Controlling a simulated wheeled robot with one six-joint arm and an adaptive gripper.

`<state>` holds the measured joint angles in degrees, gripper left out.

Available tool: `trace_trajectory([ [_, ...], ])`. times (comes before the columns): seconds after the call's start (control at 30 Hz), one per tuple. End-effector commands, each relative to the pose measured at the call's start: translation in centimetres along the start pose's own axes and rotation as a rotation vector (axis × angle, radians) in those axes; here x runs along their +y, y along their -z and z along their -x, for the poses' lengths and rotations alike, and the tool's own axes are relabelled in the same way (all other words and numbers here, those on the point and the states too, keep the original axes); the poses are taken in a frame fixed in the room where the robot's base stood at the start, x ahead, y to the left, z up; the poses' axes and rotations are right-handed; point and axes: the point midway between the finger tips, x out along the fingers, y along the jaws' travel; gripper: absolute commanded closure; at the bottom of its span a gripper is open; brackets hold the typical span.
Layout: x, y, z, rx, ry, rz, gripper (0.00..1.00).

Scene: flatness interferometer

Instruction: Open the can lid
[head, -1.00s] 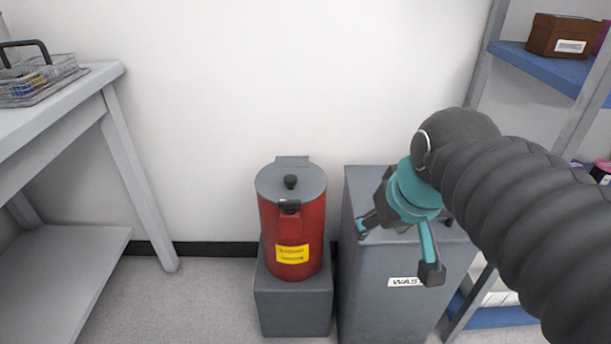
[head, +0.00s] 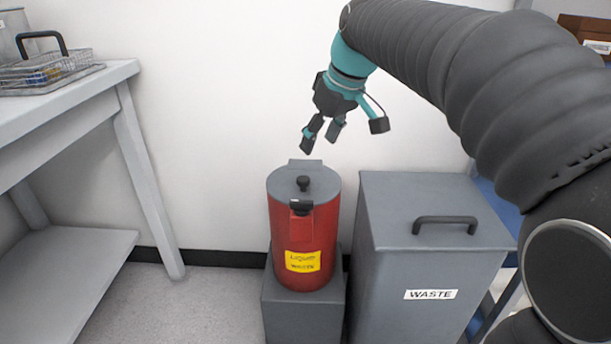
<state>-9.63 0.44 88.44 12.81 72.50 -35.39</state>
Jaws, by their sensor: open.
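The red can (head: 300,235) stands upright on a grey block, with a yellow label on its front. Its grey lid (head: 322,183) lies flat and closed on top. The lid has a black knob (head: 303,183) in the middle and a black latch or handle (head: 300,207) at its front edge. My gripper (head: 341,136) is open and empty, above and slightly right of the lid, in front of the white wall. Its fingers point downward and touch nothing that I can see.
A grey waste bin (head: 425,255) with a black handle (head: 444,221) stands close right of the can. The grey block (head: 303,312) supports the can. A grey bench (head: 75,105) with a wire basket (head: 48,72) is at left. Floor between bench and block is clear.

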Motion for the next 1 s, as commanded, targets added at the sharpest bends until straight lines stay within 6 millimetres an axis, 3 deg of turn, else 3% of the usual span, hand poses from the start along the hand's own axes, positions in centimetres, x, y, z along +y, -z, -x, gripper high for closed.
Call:
trace_trajectory([
  [0.2, 0.0, -0.2, -4.4, -0.003, 0.002, -0.001, 0.43],
  [0.5, 0.0, -0.1, -9.4, -0.002, 0.0, -0.001, 0.43],
  [0.7, 0.0, -0.1, -11.2, -0.001, 0.0, -0.002, 0.43],
  [1.0, 0.0, -0.1, -11.5, 0.0, -0.001, -0.002, 0.43],
])
